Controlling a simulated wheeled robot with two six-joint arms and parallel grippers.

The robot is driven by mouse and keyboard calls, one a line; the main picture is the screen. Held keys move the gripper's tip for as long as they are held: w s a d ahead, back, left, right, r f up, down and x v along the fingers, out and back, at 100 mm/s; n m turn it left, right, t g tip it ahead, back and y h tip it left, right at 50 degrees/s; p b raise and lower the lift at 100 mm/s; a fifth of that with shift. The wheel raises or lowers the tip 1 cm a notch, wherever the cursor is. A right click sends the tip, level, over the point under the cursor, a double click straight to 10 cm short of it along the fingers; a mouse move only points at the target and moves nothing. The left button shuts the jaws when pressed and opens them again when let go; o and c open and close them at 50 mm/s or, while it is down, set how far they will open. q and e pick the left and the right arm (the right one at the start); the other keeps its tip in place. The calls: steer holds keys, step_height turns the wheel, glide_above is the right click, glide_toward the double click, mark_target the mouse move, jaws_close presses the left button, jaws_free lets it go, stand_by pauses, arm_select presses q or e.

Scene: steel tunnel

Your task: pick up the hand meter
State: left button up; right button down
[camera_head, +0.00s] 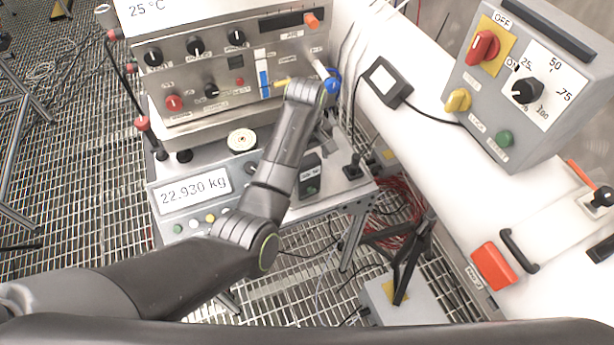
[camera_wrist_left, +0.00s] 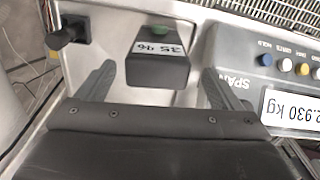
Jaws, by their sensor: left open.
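The hand meter (camera_head: 310,180) is a small dark grey box with a green button and a pale display. It sits on the bench top beside the scale, partly covered by my left arm in the head view. In the left wrist view the meter (camera_wrist_left: 158,72) shows whole, its display seen upside down. My left gripper (camera_wrist_left: 157,75) is open, with one finger on each side of the meter and gaps between. In the head view the left gripper (camera_head: 325,128) is mostly hidden behind my wrist. My right gripper is not in view.
A scale reading 22.930 kg (camera_head: 192,192) stands beside the meter. A steel instrument box (camera_head: 215,75) rises behind. A dark plug-like piece (camera_head: 354,168) is to the right, also in the wrist view (camera_wrist_left: 68,30). A grey switch box (camera_head: 525,80) stands on a white pipe.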

mark_target(307, 178)
arm_select(q)
steer(key=shift+d+f+p, duration=0.1)
steer(key=shift+f+p, duration=0.45)
steer(key=shift+f, duration=1.85)
steer(key=c, duration=1.3)
steer(key=shift+o, duration=0.2)
steer(key=shift+w+r, duration=0.1)
steer(key=shift+r, duration=0.05)
